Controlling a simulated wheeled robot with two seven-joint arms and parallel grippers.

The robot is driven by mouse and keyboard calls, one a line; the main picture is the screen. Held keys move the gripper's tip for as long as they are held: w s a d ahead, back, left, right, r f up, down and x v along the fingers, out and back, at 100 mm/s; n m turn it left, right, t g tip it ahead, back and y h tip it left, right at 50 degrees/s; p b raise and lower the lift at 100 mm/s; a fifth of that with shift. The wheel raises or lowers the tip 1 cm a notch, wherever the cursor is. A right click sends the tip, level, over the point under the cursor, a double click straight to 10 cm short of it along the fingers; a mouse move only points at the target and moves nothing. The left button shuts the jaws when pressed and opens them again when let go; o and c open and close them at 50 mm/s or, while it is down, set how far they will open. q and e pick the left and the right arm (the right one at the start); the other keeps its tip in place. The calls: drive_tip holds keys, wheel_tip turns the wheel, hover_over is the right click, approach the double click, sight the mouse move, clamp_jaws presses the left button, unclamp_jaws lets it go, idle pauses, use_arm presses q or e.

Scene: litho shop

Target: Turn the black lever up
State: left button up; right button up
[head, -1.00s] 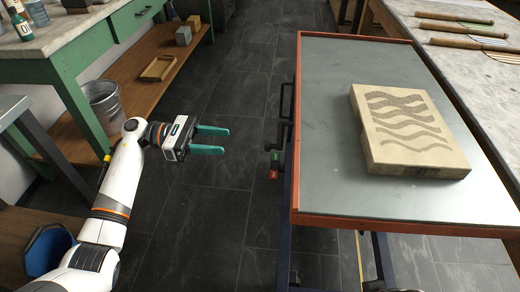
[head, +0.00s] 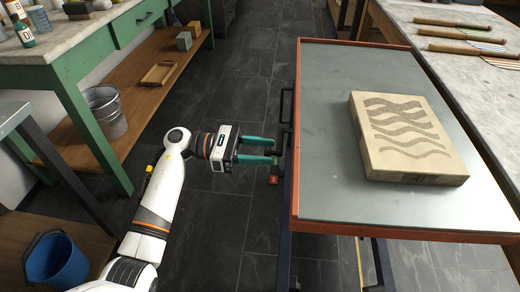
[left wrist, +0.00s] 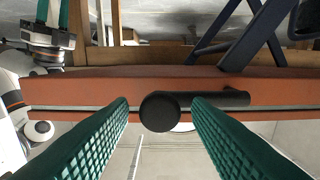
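The black lever shows in the left wrist view as a round black knob (left wrist: 160,112) with a dark bar (left wrist: 222,98) running to the right, in front of the table's orange edge. My left gripper (head: 276,153) is open at the left side of the orange-rimmed table (head: 400,235). In the left wrist view its green fingers (left wrist: 160,108) stand on either side of the knob, with gaps on both sides. In the head view the fingers hide the lever. My right gripper (left wrist: 53,10) shows small at the upper left of the left wrist view, its green fingers apart.
A block with a wavy pattern (head: 405,140) lies on the table top. A black handle (head: 284,105) is on the table's left side, beyond my gripper. A green bench (head: 70,75) stands left; dark floor (head: 215,235) is clear between.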

use_arm(q)
clamp_jaws()
drive_tip(key=shift+r, duration=0.1)
use_arm(e)
drive_tip(key=shift+r, duration=0.1)
